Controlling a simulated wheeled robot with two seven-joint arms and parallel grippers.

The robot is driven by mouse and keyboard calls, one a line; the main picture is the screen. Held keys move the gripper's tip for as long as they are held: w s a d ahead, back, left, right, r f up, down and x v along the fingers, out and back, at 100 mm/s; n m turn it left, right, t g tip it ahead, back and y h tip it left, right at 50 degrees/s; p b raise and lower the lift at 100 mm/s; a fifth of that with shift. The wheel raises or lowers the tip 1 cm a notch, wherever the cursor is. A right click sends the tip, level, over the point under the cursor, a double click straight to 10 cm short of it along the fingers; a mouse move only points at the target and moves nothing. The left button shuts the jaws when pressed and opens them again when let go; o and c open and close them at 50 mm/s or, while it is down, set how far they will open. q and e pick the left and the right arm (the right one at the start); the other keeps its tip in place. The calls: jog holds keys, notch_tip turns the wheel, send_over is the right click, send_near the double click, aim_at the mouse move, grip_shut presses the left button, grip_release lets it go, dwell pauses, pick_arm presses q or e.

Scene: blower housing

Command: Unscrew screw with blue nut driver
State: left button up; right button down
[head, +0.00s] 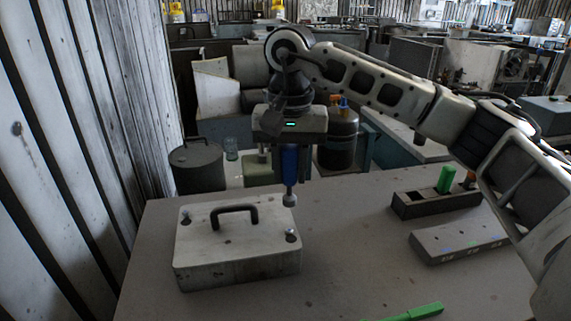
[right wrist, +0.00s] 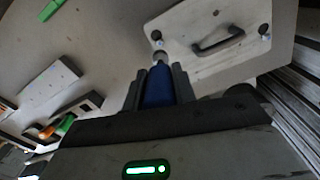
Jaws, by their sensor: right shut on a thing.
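My right gripper (head: 289,147) is shut on the blue nut driver (head: 289,163), which points straight down. In the right wrist view the blue handle (right wrist: 158,88) sits between the two dark fingers (right wrist: 159,72). The driver's grey socket tip (head: 289,200) is at the back right corner of the pale blower housing (head: 235,269); I cannot tell whether it touches. Any screw under the tip is hidden. Dark round screw spots show at the housing's front right (head: 291,236) and left (head: 185,217). My left gripper is not in view.
The housing has a black handle (head: 234,209) on top. On the table (head: 350,270), a dark rack (head: 435,204) with green and orange handles and a grey block (head: 460,240) stand right. A green bar (head: 415,312) lies at the front. The table between them is clear.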

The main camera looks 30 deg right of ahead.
aim_at(289, 197)
jog(key=shift+s+f+b, duration=0.1)
jog(key=shift+f+b, duration=0.35)
jog(key=shift+f, duration=0.35)
jog(key=shift+f+b, duration=1.35)
jog(key=shift+f, duration=0.5)
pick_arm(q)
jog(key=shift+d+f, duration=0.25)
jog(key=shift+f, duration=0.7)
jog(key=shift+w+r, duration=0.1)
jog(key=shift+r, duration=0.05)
pick_arm(e)
jog(key=shift+f, duration=0.35)
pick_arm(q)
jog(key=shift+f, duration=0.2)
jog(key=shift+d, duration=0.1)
